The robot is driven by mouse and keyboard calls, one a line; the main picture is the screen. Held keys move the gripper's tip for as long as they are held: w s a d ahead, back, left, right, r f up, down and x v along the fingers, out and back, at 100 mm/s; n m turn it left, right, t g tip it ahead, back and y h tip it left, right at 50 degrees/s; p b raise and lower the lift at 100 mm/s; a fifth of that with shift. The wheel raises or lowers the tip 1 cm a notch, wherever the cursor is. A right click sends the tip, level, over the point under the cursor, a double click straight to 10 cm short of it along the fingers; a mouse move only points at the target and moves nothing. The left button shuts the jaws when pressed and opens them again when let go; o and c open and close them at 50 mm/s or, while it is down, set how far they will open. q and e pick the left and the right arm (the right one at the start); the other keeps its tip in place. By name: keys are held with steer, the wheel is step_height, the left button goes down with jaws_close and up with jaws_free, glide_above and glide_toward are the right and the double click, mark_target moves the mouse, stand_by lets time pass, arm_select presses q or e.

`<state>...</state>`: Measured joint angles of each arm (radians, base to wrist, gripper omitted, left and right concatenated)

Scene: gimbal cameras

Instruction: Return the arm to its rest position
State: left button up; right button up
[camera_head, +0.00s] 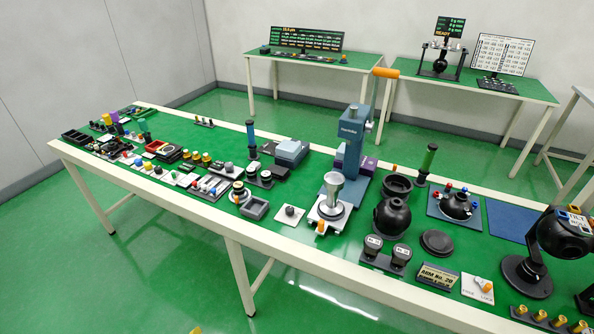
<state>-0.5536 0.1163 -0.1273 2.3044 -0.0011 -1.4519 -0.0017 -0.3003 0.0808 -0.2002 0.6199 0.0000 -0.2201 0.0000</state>
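Neither of my grippers shows in the head view, and no arm link can be made out. The long green-topped workbench (230,135) runs from the far left to the near right, with parts laid out along it. A blue press (349,140) with an orange handle (385,72) stands upright at its middle. A silver cup-shaped piece (333,190) sits in front of the press. Black ball-shaped gimbal parts (391,217) stand to the right of it.
A large black gimbal ball (565,233) on a stand is at the right edge. Two tables with screens (306,39) (502,54) stand behind. The floor before the bench (150,270) is clear.

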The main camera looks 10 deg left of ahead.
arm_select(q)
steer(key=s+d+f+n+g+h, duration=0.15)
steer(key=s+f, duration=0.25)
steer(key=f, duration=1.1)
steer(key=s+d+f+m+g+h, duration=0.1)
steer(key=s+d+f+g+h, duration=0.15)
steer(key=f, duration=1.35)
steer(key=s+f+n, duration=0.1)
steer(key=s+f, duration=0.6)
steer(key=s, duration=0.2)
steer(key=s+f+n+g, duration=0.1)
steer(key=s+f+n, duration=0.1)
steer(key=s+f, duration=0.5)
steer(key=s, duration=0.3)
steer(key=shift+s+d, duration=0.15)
